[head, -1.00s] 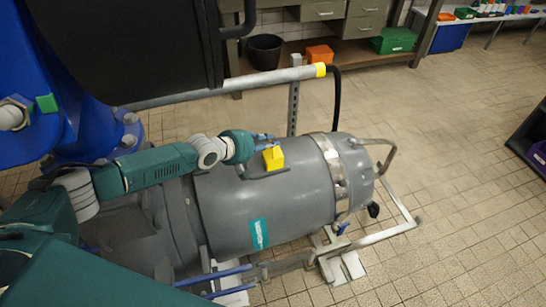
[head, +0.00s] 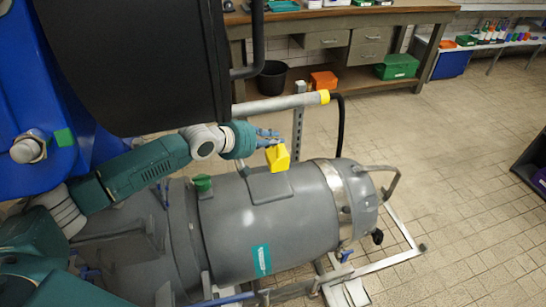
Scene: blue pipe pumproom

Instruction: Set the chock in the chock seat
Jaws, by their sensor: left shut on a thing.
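My left gripper (head: 270,137), with blue fingers, is shut on the yellow chock (head: 277,157). The chock is a small block with a slanted top, held slightly tilted. It appears to hang above the grey cylinder (head: 320,225), at the far edge of a raised rectangular grey pad (head: 270,186) on its upper side. This pad may be the chock seat; no other seat is clear to me. The chock overlaps the pad's far edge in the picture, and I cannot tell the exact gap. My right gripper is not in view.
A green knob (head: 203,183) stands on the cylinder left of the pad. A grey rail with a yellow end (head: 324,97) runs behind the chock. A large black panel (head: 135,60) fills the upper left. Tiled floor at right is open.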

